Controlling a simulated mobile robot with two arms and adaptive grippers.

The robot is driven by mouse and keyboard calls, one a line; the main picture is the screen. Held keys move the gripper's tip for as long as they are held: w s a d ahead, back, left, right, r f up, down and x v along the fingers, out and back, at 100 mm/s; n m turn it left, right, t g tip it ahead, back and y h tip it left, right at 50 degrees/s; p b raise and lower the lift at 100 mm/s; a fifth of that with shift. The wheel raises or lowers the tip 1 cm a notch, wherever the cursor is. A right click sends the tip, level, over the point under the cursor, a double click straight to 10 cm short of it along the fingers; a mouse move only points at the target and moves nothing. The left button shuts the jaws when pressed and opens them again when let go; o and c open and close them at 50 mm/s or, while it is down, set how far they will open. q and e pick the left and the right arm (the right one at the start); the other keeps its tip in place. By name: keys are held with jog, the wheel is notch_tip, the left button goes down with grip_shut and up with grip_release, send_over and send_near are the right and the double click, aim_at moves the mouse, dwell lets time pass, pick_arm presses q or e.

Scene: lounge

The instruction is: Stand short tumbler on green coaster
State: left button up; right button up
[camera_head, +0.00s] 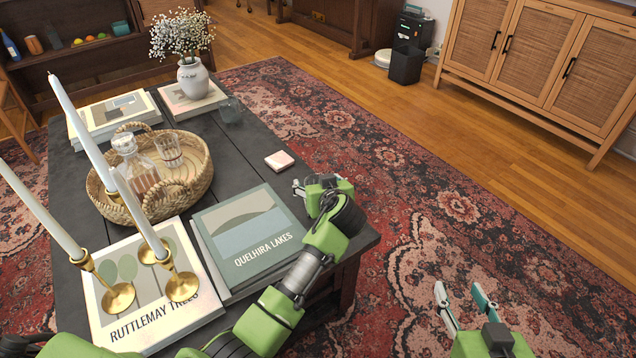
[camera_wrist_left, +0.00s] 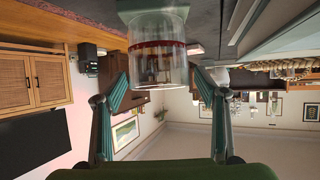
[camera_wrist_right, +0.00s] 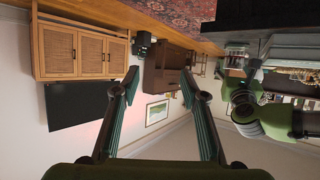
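The short tumbler (camera_wrist_left: 160,60) is clear glass with a red band, large in the upside-down left wrist view. It appears to stand upright on the green coaster (camera_wrist_left: 152,6), of which only part shows. The tumbler also shows at the table edge in the right wrist view (camera_wrist_right: 236,56). In the head view both are hidden behind my left gripper (camera_head: 310,185). In the left wrist view its fingers are open at either side of the glass, near the rim, with small gaps visible. My right gripper (camera_head: 465,295) is open and empty, off the table above the rug.
The dark table (camera_head: 245,150) holds a small pink-white block (camera_head: 280,160), a Quelhira Lakes book (camera_head: 250,225), candlesticks (camera_head: 115,295), a wicker tray (camera_head: 190,185) with glassware, and a flower vase (camera_head: 193,80). Another glass (camera_head: 231,110) stands near the vase. The rug to the right is clear.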

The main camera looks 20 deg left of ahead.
pick_arm(q)
jog(key=p+v, duration=0.2)
jog(key=v, duration=0.1)
jog(key=shift+w, duration=0.1)
jog(key=shift+p+v, duration=1.65)
jog(key=shift+v, duration=0.7)
pick_arm(e)
jog(key=s+d+f+g+h, duration=0.1)
jog(key=s+f+g, duration=0.3)
jog(key=s, duration=0.4)
jog(key=s+d+f+g+h, duration=0.1)
jog(key=s+d+f+g, duration=0.3)
jog(key=s, duration=0.4)
jog(key=shift+s+d+f+g+h, duration=0.2)
jog(key=shift+d+f+g+h, duration=0.1)
jog(key=shift+g, duration=0.4)
